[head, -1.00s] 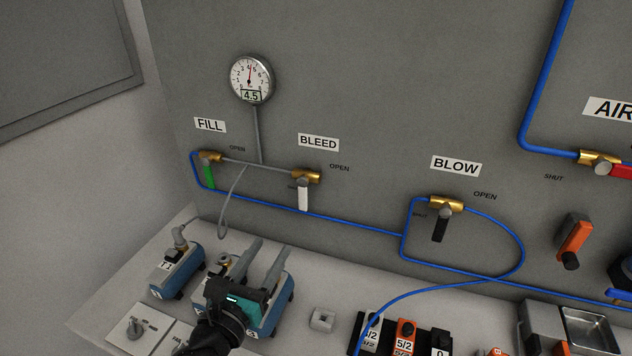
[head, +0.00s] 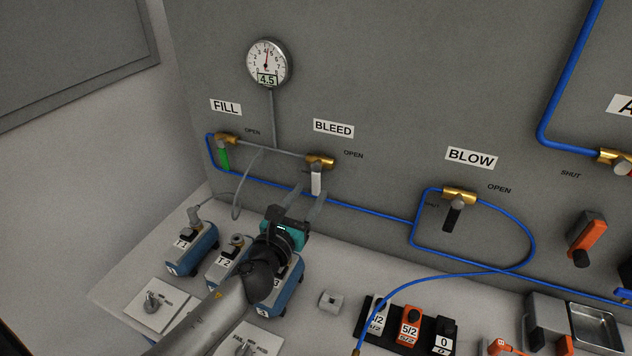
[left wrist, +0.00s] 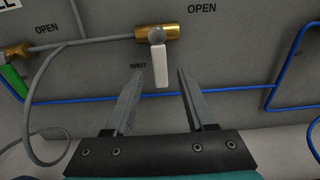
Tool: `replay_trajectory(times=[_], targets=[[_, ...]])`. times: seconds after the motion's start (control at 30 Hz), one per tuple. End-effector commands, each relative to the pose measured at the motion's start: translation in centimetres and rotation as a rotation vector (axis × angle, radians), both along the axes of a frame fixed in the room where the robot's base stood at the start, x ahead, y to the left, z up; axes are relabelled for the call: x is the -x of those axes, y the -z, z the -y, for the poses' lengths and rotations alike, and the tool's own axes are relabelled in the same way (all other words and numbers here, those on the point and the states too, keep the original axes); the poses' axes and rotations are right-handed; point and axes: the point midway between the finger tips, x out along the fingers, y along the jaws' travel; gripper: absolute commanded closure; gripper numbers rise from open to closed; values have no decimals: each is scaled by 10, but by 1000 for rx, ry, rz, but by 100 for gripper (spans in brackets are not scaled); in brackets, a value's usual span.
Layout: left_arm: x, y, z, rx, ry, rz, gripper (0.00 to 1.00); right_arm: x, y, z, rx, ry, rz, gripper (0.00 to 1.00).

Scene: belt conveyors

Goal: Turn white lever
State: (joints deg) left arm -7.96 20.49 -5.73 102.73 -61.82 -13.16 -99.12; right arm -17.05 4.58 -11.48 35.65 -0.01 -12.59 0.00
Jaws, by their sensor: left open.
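The white lever (head: 316,180) hangs straight down from the brass BLEED valve (head: 320,161) on the grey wall panel. In the left wrist view the white lever (left wrist: 160,66) shows upright between and beyond my fingers, close to the SHUT mark, with OPEN to the right of the brass valve (left wrist: 157,33). My left gripper (head: 299,204) is open just below and in front of the lever. In the left wrist view its fingers (left wrist: 155,85) stand apart, one on each side of the lever, with no visible contact. My right gripper is not in view.
A green FILL lever (head: 223,158) is at left and a black BLOW lever (head: 453,217) at right. Blue tubing (head: 365,213) runs along the wall behind the white lever. A gauge (head: 268,63) reads 4.5. Small blue tanks (head: 203,249) stand on the bench below.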

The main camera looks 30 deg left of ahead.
Motion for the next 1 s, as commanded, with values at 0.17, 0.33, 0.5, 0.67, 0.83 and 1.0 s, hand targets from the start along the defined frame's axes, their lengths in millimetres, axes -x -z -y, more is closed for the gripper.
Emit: replay_trajectory(times=[0.17,0.33,0.5,0.67,0.83,1.0], targets=[[-25,-1,-1,1,0,1,45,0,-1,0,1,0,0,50],[-40,0,-2,2,0,0,45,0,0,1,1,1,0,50],[-46,0,-2,1,0,-1,45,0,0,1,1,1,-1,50],[-46,0,-2,1,1,-1,45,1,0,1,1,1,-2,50],[-46,0,-2,1,0,-1,53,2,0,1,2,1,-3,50],[-46,0,-2,1,0,-1,72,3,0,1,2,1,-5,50]])
